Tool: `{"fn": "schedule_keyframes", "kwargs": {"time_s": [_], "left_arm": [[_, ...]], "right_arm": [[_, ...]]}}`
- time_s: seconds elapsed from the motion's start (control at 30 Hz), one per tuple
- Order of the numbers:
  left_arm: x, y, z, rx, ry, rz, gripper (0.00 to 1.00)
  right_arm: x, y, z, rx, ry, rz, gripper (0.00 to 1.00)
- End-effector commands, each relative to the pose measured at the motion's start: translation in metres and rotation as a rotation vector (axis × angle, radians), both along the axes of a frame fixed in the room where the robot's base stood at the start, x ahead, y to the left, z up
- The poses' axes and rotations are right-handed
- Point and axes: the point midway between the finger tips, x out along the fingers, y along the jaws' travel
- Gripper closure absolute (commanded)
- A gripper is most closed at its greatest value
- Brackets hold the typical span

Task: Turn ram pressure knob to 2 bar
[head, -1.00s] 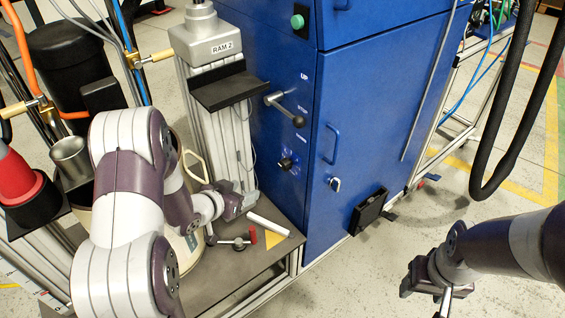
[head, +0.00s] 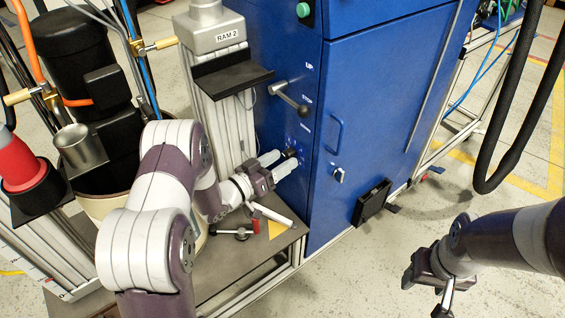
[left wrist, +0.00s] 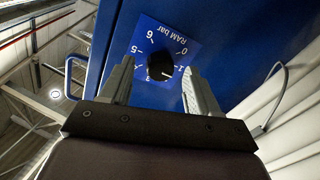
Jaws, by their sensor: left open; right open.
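The ram pressure knob (head: 290,152) is a small black knob on the blue cabinet's front, below the lever. In the left wrist view the knob (left wrist: 160,66) sits on a blue dial plate marked "RAM bar" with numbers around it. A small pale mark on the knob seems to face the lower right, near the 1, but the exact reading is unclear. My left gripper (head: 285,161) is open, its fingers pointing at the knob, one on each side. I cannot tell whether they touch it. My right gripper (head: 428,288) is open and empty above the floor at right.
The lever (head: 290,98) sticks out above the knob. The RAM 2 column (head: 226,115) stands close to the left.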

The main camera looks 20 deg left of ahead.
Motion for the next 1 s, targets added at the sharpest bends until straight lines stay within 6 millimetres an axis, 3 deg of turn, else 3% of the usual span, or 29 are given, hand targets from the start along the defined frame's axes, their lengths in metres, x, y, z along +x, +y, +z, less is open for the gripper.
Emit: {"fn": "schedule_keyframes", "kwargs": {"time_s": [0.4, 0.57, 0.6, 1.0], "left_arm": [[0.0108, -0.0069, 0.0006, 0.0, 0.0, 0.001, 0.39], [0.0107, -0.0069, 0.0006, 0.0, 0.0, 0.001, 0.91], [0.0107, -0.0069, 0.0007, 0.0, 0.0, 0.001, 0.95], [0.0106, -0.0066, -0.0003, 0.066, -0.051, 0.001, 0.95]], "right_arm": [[0.0, 0.0, -0.0029, 0.0, 0.0, 0.0, 0.41], [0.0, 0.0, -0.0029, 0.0, 0.0, 0.0, 0.41], [0.0, 0.0, -0.0029, 0.0, 0.0, 0.0, 0.41], [0.0, 0.0, -0.0059, 0.0, 0.0, 0.0, 0.41]]}}
